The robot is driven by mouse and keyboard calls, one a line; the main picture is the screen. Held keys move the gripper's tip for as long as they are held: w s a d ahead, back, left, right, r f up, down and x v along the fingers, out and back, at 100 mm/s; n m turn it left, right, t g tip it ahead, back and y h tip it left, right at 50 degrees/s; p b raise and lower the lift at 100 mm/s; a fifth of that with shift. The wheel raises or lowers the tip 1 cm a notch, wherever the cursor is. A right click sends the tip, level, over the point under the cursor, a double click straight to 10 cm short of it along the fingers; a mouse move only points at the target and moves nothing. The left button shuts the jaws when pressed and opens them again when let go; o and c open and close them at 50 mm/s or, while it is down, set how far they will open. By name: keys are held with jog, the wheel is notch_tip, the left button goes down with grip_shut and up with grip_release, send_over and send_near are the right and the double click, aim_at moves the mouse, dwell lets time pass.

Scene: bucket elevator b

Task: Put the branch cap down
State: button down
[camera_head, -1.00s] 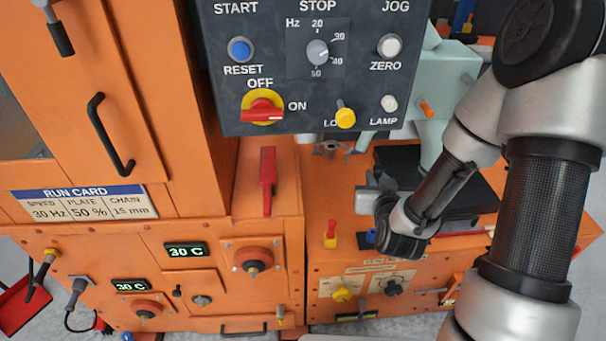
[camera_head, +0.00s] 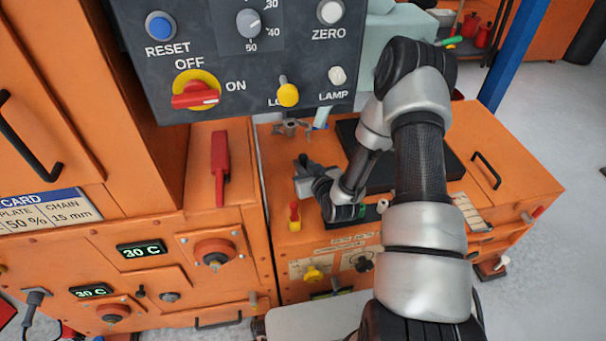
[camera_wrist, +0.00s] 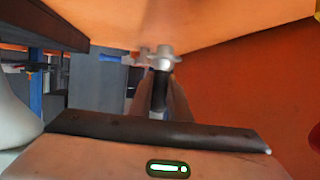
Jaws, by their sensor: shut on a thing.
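My gripper (camera_head: 308,172) is low over the orange bench (camera_head: 515,165), just left of a black tray and in front of a metal fitting with side lugs (camera_head: 290,128). In the head view the cap cannot be told apart from the gripper. Whether it touches the bench cannot be seen.
The black tray (camera_head: 440,160) lies right of my gripper. A small red-and-yellow piece (camera_head: 294,215) stands at the bench's front left. A red handle (camera_head: 219,168) is on the orange housing to the left. The control panel (camera_head: 240,95) hangs above.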

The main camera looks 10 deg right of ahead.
jog(key=shift+f+b, duration=0.55)
jog(key=shift+f, duration=1.25)
jog(key=shift+f, duration=0.2)
jog(key=c, duration=1.7)
grip_release()
jog(key=shift+o, duration=0.2)
jog(key=shift+r, duration=0.2)
jog(key=p+v, duration=0.2)
jog(key=v, duration=0.9)
jog(key=shift+s+p, duration=0.15)
jog(key=shift+p, duration=0.2)
jog(key=shift+s+d+r, duration=0.1)
jog(key=shift+s, duration=0.2)
